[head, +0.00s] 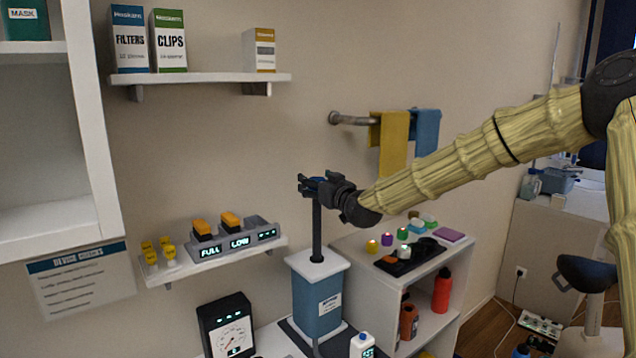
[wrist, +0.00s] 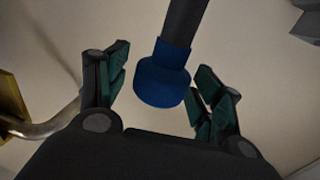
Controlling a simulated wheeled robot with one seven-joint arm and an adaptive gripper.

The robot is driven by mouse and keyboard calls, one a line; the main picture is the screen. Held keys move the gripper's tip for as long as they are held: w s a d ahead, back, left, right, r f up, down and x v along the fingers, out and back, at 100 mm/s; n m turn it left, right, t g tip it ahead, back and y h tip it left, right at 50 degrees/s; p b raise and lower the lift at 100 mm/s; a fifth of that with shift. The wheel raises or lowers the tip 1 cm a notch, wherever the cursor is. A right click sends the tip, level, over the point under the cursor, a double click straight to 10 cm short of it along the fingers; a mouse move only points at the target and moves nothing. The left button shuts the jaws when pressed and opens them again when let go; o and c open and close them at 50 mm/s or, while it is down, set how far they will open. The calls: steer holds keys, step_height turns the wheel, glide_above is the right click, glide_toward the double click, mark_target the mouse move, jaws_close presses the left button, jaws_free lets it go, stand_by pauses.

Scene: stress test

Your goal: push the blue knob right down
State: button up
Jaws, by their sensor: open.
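The blue knob (wrist: 162,80) caps a dark upright rod (head: 317,232) that rises from a blue box with a white top (head: 318,292). In the head view the knob is mostly hidden by my gripper (head: 309,185), which is at the rod's top end. In the wrist view the knob sits between the two spread fingers of my gripper (wrist: 160,85), with a clear gap on the left. On the right the finger is very close; I cannot tell whether it touches. The rod stands high out of the box.
A wall shelf (head: 215,262) with orange switches is left of the box. A white shelf unit (head: 450,262) with colored knobs and bottles is to the right. A towel rail (head: 350,119) is behind my arm. A gauge (head: 228,325) and a small white bottle (head: 362,346) stand near the box.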

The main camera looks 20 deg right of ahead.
mark_target(318, 258)
steer(key=shift+d, duration=0.1)
steer(key=c, duration=1.5)
steer(key=shift+o, duration=0.2)
step_height(318, 258, down, 20)
steer(key=b, duration=1.4)
steer(key=shift+s+f, duration=0.1)
steer(key=o, duration=1.5)
steer(key=shift+c, duration=0.2)
steer(key=s+d, duration=0.2)
steer(key=s, duration=0.9)
steer(key=shift+s, duration=0.35)
steer(key=shift+d, duration=0.15)
